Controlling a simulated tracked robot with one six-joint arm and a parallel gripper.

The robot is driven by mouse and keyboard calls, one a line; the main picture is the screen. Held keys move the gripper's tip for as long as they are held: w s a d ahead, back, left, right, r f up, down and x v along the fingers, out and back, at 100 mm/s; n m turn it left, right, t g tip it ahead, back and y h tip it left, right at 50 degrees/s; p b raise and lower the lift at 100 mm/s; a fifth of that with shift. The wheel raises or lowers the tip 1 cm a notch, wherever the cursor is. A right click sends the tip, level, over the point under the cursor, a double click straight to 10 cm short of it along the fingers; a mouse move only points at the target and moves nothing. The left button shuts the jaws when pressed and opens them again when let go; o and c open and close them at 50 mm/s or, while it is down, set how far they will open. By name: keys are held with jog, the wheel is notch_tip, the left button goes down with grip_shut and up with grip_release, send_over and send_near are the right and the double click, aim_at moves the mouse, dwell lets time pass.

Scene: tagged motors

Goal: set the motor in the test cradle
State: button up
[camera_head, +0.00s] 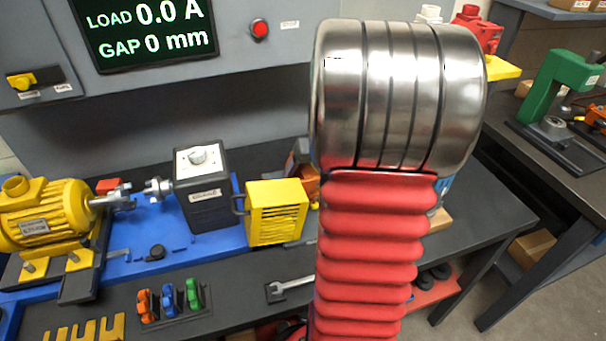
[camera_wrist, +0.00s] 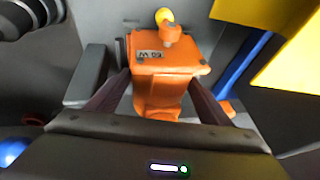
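An orange motor (camera_wrist: 165,70) with a small label and a yellow-tipped shaft end lies between the two dark fingers of my gripper (camera_wrist: 160,82) in the wrist view. The fingers appear to press on its two sides. Grey blocks of what looks like the test cradle (camera_wrist: 88,78) flank it; whether the motor rests on the cradle or hangs above it cannot be told. In the head view only a bit of the orange motor (camera_head: 312,188) shows beside a grey upright, left of my arm. My arm hides the gripper there.
A yellow slotted box (camera_head: 276,213) and a black dial unit (camera_head: 204,190) stand close on the left. A yellow motor (camera_head: 45,215) sits farther left on the blue base. A wrench (camera_head: 292,284) and coloured clips (camera_head: 169,300) lie in front. The display (camera_head: 145,30) reads load 0.0 A, gap 0 mm.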

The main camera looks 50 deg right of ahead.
jog(key=v, duration=1.2)
jog(key=shift+r, duration=0.1)
dwell(0.7)
